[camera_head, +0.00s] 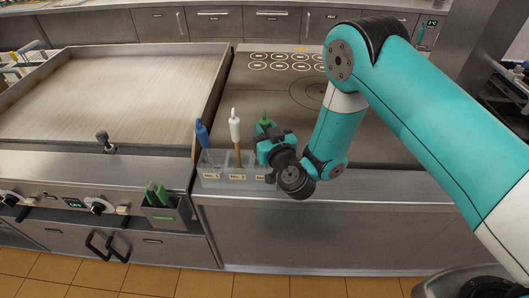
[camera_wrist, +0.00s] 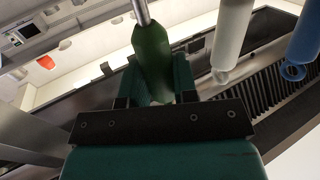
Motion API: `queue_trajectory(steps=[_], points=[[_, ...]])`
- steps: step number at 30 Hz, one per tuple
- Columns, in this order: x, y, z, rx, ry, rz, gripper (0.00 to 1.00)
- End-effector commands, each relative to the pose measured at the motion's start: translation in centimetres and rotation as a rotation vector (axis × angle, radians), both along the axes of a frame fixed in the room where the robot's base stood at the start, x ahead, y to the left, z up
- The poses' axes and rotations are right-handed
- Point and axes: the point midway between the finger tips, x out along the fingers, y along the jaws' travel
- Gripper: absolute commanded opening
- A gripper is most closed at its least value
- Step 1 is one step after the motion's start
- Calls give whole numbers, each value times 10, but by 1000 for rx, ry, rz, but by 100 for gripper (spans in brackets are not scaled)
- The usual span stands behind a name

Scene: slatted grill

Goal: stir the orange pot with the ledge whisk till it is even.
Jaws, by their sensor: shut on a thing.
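My gripper (camera_head: 266,132) is at the right end of a clear caddy on the front ledge. In the wrist view my gripper (camera_wrist: 156,84) is shut on a green handle (camera_wrist: 152,50), with a metal shaft running from its end. In the head view only the tip of this green handle (camera_head: 264,116) shows above the jaws. The tool's working end is hidden, so I cannot tell if it is the whisk. No orange pot is clearly identifiable; a small orange-red shape (camera_wrist: 45,62) shows far off in the wrist view.
The caddy (camera_head: 211,178) has labelled compartments holding a blue-handled tool (camera_head: 203,134) and a white-handled tool (camera_head: 235,125), close left of my gripper. A wide griddle (camera_head: 110,95) lies left. A dark holder (camera_head: 162,214) with green handles hangs in front. The dark cooktop (camera_head: 275,100) behind looks clear.

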Motion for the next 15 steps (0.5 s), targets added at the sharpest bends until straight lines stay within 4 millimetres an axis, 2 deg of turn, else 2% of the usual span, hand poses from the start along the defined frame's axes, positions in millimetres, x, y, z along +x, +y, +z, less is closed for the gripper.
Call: queue_trajectory(steps=[15], points=[[1,-2,32,-1,-1,-3,0]])
